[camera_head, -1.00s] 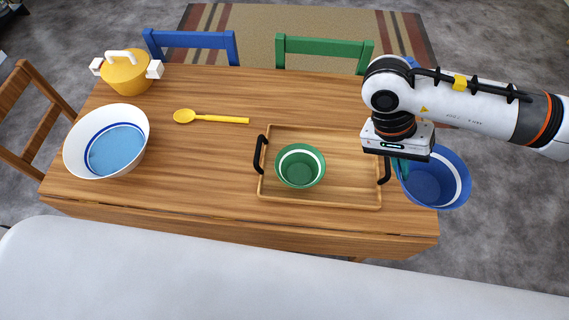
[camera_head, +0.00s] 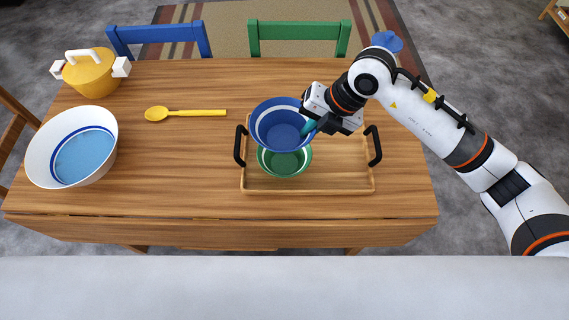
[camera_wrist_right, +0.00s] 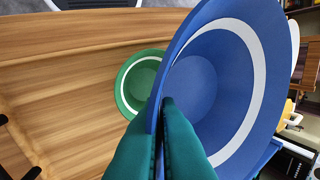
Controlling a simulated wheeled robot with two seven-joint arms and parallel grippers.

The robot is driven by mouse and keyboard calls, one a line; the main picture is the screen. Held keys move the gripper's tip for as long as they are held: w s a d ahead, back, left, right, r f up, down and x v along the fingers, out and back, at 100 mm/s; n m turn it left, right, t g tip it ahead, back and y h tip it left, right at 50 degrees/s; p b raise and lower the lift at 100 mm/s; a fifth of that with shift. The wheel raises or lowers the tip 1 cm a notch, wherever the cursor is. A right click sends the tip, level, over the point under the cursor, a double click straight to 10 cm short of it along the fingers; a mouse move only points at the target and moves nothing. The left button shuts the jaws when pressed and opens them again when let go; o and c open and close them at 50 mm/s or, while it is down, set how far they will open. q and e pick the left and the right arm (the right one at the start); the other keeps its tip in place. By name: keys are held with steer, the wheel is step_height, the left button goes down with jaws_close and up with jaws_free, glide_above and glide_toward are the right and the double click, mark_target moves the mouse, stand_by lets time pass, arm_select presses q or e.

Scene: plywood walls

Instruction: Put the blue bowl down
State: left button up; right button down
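The blue bowl (camera_head: 279,124), with a white band inside, is held at its right rim by my right gripper (camera_head: 310,127). It is upright in the head view, above the tray and overlapping the far part of the green bowl (camera_head: 285,163). In the right wrist view the teal fingers (camera_wrist_right: 163,120) are shut on the wall of the blue bowl (camera_wrist_right: 194,82), and the green bowl (camera_wrist_right: 135,85) shows behind it. The green bowl stands in the wooden tray (camera_head: 330,181). My left gripper is in neither view.
The tray has black handles (camera_head: 374,146) and bare room on its right. A white bowl (camera_head: 40,150), yellow pot (camera_head: 90,75) and yellow spoon (camera_head: 187,113) are on the left of the table (camera_head: 160,185). Blue (camera_head: 160,35) and green (camera_head: 300,32) chairs stand behind.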

steer(key=shift+w+f+m+t, duration=0.15)
steer(key=shift+w+m+t, duration=0.05)
steer(key=shift+m, duration=0.35)
steer(key=shift+w+f+m+t, duration=0.15)
steer(key=shift+m+t, duration=0.05)
steer(key=shift+m, duration=0.35)
glide_above(306, 161)
step_height(306, 161, down, 5)
steer(key=shift+w+f+p, duration=0.1)
steer(key=shift+w+p, duration=0.05)
steer(key=shift+p, duration=0.15)
step_height(306, 161, down, 4)
steer(key=shift+a+f, duration=0.1)
steer(key=shift+f, duration=0.3)
steer(key=shift+f, duration=0.1)
steer(key=shift+f, duration=0.5)
steer(key=c, duration=1.9)
jaws_free()
steer(key=shift+c, duration=0.2)
